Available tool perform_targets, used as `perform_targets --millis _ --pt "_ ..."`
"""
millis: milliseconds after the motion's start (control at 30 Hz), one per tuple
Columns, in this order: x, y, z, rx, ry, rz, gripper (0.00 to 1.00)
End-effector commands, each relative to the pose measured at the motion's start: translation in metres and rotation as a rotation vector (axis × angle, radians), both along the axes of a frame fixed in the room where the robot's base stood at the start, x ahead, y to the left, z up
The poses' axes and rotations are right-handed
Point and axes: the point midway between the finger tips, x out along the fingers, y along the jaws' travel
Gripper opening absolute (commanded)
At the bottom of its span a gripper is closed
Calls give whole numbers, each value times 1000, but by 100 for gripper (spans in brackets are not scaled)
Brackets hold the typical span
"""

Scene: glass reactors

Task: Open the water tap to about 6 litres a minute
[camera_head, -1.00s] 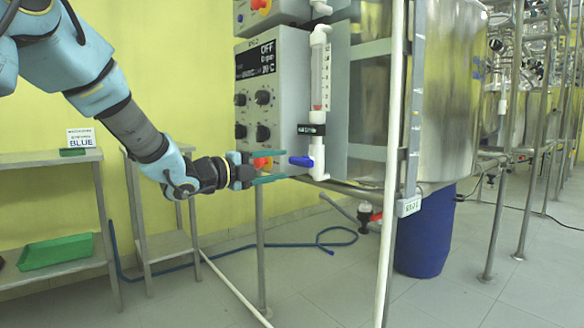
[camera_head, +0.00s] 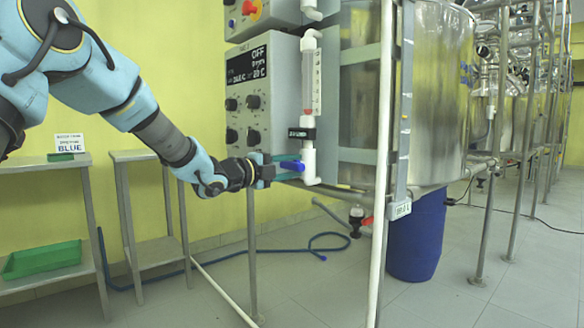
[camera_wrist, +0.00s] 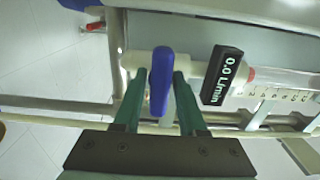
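The water tap's blue lever (camera_head: 292,166) sits low on the white vertical pipe (camera_head: 308,165), below the flow tube (camera_head: 311,84). In the head view my gripper (camera_head: 284,165) is at the lever. In the wrist view the blue lever (camera_wrist: 160,82) stands between the two green fingers of my gripper (camera_wrist: 160,88). A narrow gap shows on each side of it, so the fingers are open around it. The black flow display (camera_wrist: 222,75) reads 0.0 L/min.
The grey control box (camera_head: 262,95) behind the gripper shows OFF. A white upright post (camera_head: 381,180) stands in front of the steel vessel (camera_head: 440,90). A blue drum (camera_head: 416,235) is below. Side tables (camera_head: 140,156) stand at the left, and a blue hose (camera_head: 300,246) lies on the floor.

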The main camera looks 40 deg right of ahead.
Motion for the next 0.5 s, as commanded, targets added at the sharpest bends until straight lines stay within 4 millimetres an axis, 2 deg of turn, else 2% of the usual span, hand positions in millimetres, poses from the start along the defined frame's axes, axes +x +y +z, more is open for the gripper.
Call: perform_targets --millis 33,333,500 --pt "0 0 0 0 0 0 34" --pt "0 0 0 0 0 0 0" --pt "0 0 0 0 0 0 0"
